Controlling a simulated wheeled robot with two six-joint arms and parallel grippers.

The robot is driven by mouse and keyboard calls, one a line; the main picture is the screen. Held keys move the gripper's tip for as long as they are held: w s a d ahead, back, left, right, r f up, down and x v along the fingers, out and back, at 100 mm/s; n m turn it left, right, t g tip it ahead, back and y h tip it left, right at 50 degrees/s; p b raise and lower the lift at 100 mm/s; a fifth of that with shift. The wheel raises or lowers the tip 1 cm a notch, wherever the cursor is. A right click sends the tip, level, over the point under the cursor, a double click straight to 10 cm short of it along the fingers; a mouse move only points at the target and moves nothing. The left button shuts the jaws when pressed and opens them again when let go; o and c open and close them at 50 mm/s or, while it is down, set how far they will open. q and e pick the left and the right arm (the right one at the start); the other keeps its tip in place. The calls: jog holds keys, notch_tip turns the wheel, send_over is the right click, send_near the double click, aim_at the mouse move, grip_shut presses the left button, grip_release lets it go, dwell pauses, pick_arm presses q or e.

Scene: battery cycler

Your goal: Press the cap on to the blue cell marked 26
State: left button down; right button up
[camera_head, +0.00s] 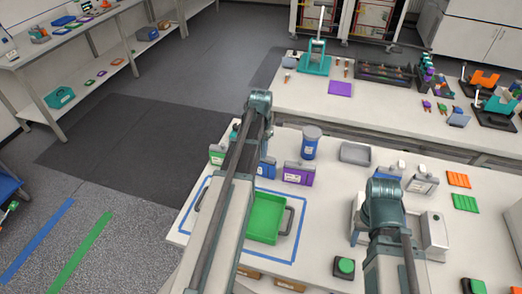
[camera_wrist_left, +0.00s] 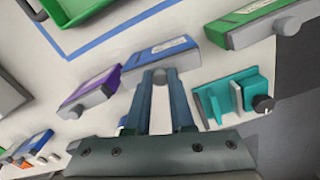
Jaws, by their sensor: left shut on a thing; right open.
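A blue cell with a white label (camera_wrist_left: 165,52) lies ahead of my left gripper (camera_wrist_left: 160,80) in the left wrist view; I cannot read its number. My left gripper is shut on a small round grey cap (camera_wrist_left: 159,75). The cap is at the near edge of the blue cell and looks close against it; I cannot tell whether it is seated. In the head view the blue cell (camera_head: 267,170) is partly hidden behind my left arm, which also hides the gripper and cap. My right gripper is hidden behind its own arm.
A purple cell (camera_wrist_left: 92,88) and a green cell (camera_wrist_left: 245,22) stand on either side of the blue one. A teal fixture (camera_wrist_left: 218,97) is close right of the fingers. A green tray (camera_head: 265,218), a blue jar (camera_head: 310,147) and a grey tray (camera_head: 355,153) are on the table.

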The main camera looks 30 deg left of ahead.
dwell(0.3)
pick_arm(q)
jog(key=c, duration=0.7)
grip_release()
jog(key=o, duration=0.5)
jog(key=shift+r, duration=0.1)
jog(key=shift+r+p, duration=1.35)
jog(key=shift+p, duration=0.1)
jog(key=shift+r+p, duration=2.15)
jog(key=shift+f, duration=0.1)
